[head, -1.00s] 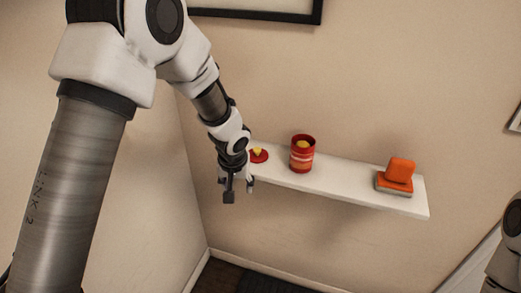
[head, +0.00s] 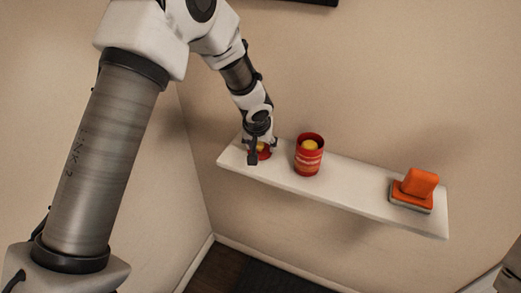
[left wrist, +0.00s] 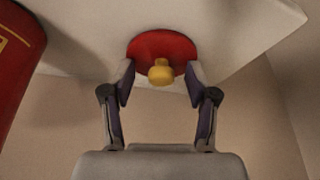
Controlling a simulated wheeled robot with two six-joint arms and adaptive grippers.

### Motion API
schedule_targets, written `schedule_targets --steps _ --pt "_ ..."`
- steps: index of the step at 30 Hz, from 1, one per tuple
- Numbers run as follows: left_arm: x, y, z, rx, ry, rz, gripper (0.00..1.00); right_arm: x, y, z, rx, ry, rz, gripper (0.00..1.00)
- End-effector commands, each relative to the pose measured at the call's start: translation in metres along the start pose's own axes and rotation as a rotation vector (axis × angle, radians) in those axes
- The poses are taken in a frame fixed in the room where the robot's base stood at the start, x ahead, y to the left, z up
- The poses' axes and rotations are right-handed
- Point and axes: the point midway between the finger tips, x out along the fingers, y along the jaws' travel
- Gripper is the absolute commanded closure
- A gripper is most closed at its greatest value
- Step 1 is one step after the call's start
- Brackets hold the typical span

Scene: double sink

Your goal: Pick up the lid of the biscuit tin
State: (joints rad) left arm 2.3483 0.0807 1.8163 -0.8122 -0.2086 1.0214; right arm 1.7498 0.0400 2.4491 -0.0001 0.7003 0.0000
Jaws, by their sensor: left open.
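The lid (head: 265,154) is a red disc with a yellow knob, lying on the left part of the white shelf, partly hidden by my gripper in the head view. It also shows in the left wrist view (left wrist: 161,46), with its knob between my fingers. My left gripper (head: 259,157) is open at the lid; in the left wrist view its two fingertips (left wrist: 160,80) are on either side of the knob, apart from it. The biscuit tin (head: 308,160) is red with pale bands, standing open to the right of the lid, with something yellow inside. My right gripper is not in view.
The white shelf (head: 350,195) is on the wall. An orange block on an orange and grey sponge-like base (head: 413,190) lies near its right end. The tin's red side (left wrist: 15,60) shows close at left in the left wrist view. The shelf between tin and sponge is clear.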

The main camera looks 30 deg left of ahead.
Motion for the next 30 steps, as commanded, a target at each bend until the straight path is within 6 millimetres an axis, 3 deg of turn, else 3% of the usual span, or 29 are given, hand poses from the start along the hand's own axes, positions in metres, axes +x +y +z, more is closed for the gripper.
schedule_targets --steps 2,3,7,20,30 --pt "0.001 0.0 0.001 0.0 -0.003 -0.001 0.45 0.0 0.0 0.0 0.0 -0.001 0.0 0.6" --pt "0.001 0.0 0.001 0.0 -0.003 -0.001 0.51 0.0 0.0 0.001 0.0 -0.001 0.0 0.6" --pt "0.0 0.0 0.001 0.0 -0.003 -0.001 0.97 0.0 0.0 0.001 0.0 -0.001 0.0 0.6" --pt "-0.002 0.0 0.001 0.0 -0.005 -0.002 0.99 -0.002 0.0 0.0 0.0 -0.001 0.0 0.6" --pt "-0.033 0.002 -0.016 0.004 -0.002 0.0 0.99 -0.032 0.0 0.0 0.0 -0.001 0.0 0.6"
